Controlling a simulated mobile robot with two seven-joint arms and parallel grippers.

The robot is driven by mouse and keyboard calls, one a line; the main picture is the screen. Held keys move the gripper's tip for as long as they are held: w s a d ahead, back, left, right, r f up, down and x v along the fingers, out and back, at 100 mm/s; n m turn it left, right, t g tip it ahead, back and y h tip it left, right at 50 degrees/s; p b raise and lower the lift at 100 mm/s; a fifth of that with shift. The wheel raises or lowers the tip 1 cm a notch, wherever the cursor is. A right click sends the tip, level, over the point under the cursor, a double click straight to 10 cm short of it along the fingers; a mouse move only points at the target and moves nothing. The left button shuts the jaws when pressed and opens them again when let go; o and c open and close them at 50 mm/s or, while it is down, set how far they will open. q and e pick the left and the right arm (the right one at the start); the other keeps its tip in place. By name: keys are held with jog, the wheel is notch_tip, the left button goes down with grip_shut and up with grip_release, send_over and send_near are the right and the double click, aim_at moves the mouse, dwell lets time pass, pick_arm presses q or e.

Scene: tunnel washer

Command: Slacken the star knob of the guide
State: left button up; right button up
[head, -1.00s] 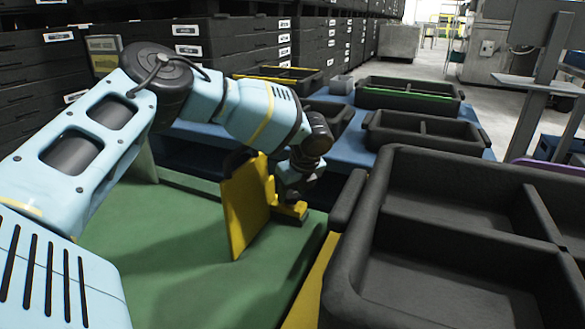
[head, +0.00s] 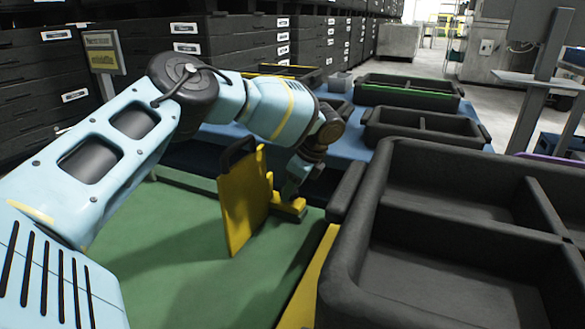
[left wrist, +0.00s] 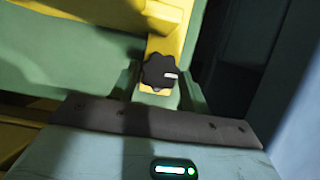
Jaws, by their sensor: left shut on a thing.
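The guide is a yellow upright plate (head: 238,217) with a low yellow foot (head: 290,209) on its right side, standing on the green surface. The black star knob (left wrist: 159,70), with a white mark on its right side, sits on a yellow part of the guide in the left wrist view. My left gripper (left wrist: 160,88) is shut on the knob, with one finger on each side of it. In the head view the left gripper (head: 293,190) reaches down at the foot, and the knob is hidden there. My right gripper is in neither view.
A large black divided bin (head: 345,270) stands close on the right of the guide. Smaller black bins (head: 425,131) stand on a blue surface behind. A yellow strip (head: 312,275) edges the green surface (head: 190,270), which has free room in front of the guide.

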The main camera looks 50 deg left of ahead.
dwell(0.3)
pick_arm(q)
jog(key=o, duration=0.9)
jog(key=shift+c, duration=0.2)
jog(key=shift+o, duration=0.7)
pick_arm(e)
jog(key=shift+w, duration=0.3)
pick_arm(q)
jog(key=p+v, duration=0.2)
jog(key=v, duration=0.6)
jog(key=shift+p, duration=0.35)
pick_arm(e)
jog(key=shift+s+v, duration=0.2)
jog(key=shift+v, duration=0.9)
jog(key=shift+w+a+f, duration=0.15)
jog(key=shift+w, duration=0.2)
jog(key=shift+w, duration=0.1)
